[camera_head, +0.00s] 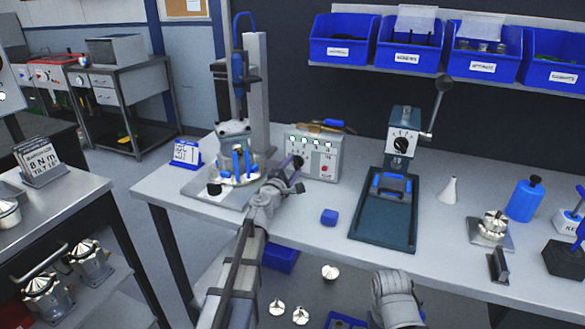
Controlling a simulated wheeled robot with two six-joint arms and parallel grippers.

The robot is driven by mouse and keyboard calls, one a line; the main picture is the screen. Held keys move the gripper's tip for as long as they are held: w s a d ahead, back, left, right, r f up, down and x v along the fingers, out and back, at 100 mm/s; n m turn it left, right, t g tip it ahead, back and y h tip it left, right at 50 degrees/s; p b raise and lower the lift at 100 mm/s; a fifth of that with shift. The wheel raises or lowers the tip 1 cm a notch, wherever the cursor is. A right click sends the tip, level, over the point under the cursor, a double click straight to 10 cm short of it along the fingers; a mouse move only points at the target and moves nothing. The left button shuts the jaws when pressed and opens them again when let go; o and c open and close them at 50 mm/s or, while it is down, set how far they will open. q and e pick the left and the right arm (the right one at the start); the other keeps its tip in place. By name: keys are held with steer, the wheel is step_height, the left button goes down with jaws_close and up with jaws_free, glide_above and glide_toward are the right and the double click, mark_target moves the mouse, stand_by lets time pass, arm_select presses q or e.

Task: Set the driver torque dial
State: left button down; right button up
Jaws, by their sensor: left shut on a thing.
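The grey driver controller box (325,158) stands on the bench, with a row of green-lit displays or buttons and a red button on its front. My left gripper (296,165) reaches its lower left front and is shut on a small dark knob there, which looks like the torque dial. The fingers hide most of the knob, and its setting cannot be read. A driver with an orange-brown body (325,127) lies on top of the box. A card (40,162) on the left table reads "8 N m". My right gripper is not in view; only part of that arm shows at the bottom.
A press fixture with a blue handle (238,140) stands left of the box. A dial press (403,145) on a dark green base stands to the right. Blue bins (344,45) hang above the back.

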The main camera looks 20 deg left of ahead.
arm_select(q)
steer(key=m, duration=0.4)
steer(key=shift+r+m, duration=0.1)
steer(key=shift+m, duration=0.2)
steer(key=m, duration=0.4)
steer(key=shift+m, duration=0.3)
steer(key=shift+c, duration=1.2)
jaws_free()
steer(key=shift+s, duration=0.1)
steer(key=s, duration=0.7)
steer(key=shift+s+a, duration=0.15)
steer(key=shift+s, duration=0.15)
